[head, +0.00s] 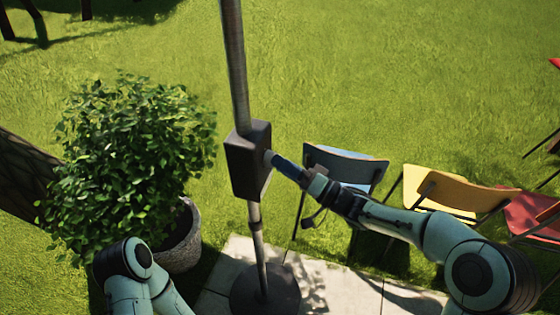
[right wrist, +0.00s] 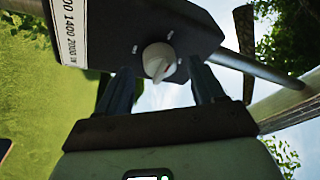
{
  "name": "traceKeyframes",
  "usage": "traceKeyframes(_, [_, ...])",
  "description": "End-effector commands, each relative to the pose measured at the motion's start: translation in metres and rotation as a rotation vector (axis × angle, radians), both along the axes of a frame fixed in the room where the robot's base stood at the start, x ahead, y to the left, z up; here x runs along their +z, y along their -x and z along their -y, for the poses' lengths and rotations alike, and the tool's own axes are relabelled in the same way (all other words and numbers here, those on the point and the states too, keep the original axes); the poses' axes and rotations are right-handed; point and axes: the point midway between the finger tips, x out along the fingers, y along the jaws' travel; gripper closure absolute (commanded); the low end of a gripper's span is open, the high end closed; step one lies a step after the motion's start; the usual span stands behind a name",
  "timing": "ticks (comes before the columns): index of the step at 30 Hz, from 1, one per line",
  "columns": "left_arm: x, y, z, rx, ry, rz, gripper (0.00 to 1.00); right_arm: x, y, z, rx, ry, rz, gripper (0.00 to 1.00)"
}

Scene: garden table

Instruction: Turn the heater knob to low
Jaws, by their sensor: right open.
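The heater is a metal pole (head: 236,70) with a dark control box (head: 240,165) and a round dark base (head: 266,290). Its white knob (right wrist: 158,62) is on the box face in the right wrist view, with small white marks around it. My right gripper (head: 277,162) reaches the box from the right in the head view. In the right wrist view its open fingers (right wrist: 163,72) point at the box, one on each side of the knob. I cannot tell whether they touch it. My left arm shows at the lower left, but its gripper is out of view.
A potted bush (head: 135,145) stands left of the heater. A blue chair (head: 346,168), a yellow chair (head: 458,191) and a red chair (head: 530,213) stand to the right, near my right arm. Paving (head: 330,280) lies under the heater base, with open grass behind.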

Motion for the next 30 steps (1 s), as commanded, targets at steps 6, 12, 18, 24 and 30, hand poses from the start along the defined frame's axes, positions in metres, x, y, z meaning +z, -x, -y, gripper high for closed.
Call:
traceKeyframes(6, [0.0034,-0.0024,0.0000,0.000,0.000,0.002,0.57,0.0030,-0.0072,-0.0121,-0.001,0.001,0.000,0.32])
traceKeyframes(12, [0.0032,-0.0022,0.0001,0.000,0.000,0.002,0.57,0.0026,-0.0075,-0.0125,-0.001,0.000,0.000,0.32])
traceKeyframes(18, [0.0032,-0.0022,0.0001,0.000,0.000,0.002,0.57,0.0026,-0.0073,-0.0123,-0.001,0.000,0.000,0.78])
traceKeyframes(24, [0.0029,-0.0019,0.0000,0.000,0.000,0.002,0.57,0.0026,-0.0073,-0.0122,-0.001,0.000,0.002,0.88])
traceKeyframes(30, [-0.0002,0.0002,0.0000,0.000,0.000,-0.001,0.57,0.0015,-0.0075,-0.0120,-0.002,0.012,0.039,0.88])
